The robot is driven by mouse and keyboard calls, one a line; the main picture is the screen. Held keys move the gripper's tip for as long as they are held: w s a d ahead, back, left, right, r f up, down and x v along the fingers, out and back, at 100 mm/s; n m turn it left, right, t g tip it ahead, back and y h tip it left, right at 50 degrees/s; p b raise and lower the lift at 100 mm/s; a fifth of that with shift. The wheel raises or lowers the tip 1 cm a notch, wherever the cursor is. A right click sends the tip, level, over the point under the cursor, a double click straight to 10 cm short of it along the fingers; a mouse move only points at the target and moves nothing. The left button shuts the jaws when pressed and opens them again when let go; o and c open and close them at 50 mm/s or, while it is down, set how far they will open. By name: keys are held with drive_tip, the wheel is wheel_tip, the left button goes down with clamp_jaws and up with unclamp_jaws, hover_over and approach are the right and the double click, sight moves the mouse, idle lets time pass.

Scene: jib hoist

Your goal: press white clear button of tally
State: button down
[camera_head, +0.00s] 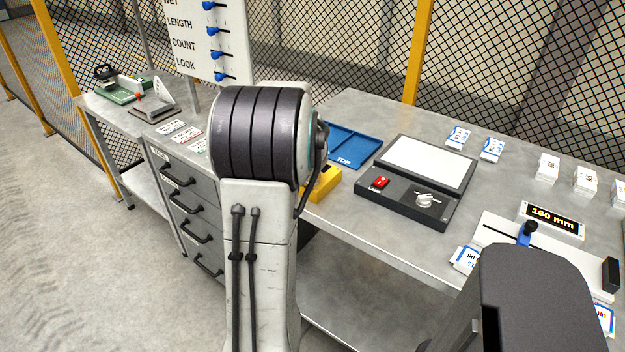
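A yellow box (323,184) sits near the front edge of the grey bench, partly hidden behind my arm. It may be the tally, but its top and any white button on it cannot be made out. My arm's pale upright link and dark ribbed joint stand in the middle of the view, in front of the bench. A dark rounded part, likely also mine, fills the lower right. No gripper fingers show, so where they are relative to the tally cannot be seen.
Right of the yellow box are a blue tray (352,146) and a black unit (400,206) with white panel, red switch and pale knob. Further right are a 160 mm display (551,221), a slide with blue handle (527,232), and several label stacks. Mesh fence stands behind.

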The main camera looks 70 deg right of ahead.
drive_tip(key=shift+f+b, duration=0.55)
drive_tip(key=shift+b, duration=0.05)
idle(0.8)
drive_tip(key=shift+r, duration=0.15)
drive_tip(key=shift+r+p, duration=0.65)
drive_tip(key=shift+r, duration=0.2)
drive_tip(key=shift+r+p, duration=1.75)
drive_tip(key=shift+r, duration=0.75)
